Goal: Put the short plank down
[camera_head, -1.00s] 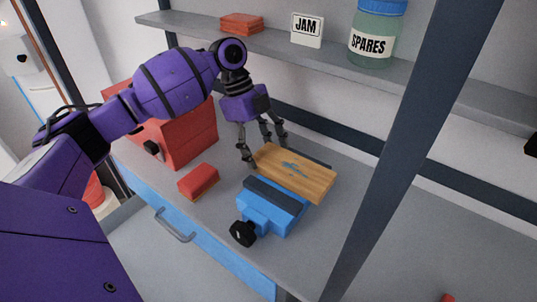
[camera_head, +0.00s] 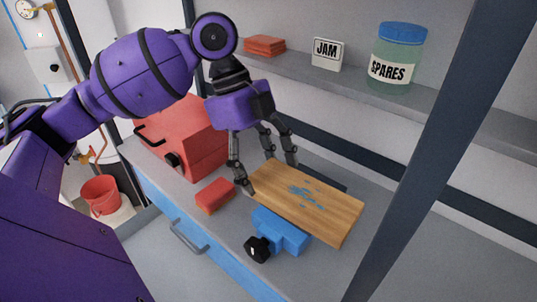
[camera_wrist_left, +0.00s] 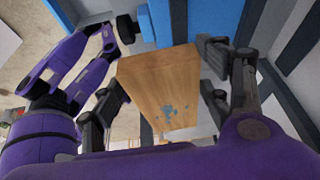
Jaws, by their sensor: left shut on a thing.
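The short plank (camera_head: 325,212) is a light wooden board with blue paint marks on its top face. My left gripper (camera_head: 270,175) is shut on its left end in the head view, with the fingers at the two sides. The plank is level or nearly so and extends to the right over the blue vise (camera_head: 281,232), hiding part of it. I cannot tell whether it touches the vise. In the left wrist view the plank (camera_wrist_left: 160,85) lies between the fingers (camera_wrist_left: 163,100). My right gripper is not in view.
A red block (camera_head: 215,195) and a red toolbox (camera_head: 185,138) stand on the grey worktop to the left. A shelf behind holds a JAM sign (camera_head: 327,54) and a SPARES jar (camera_head: 396,57). A dark post (camera_head: 425,150) rises at the right front.

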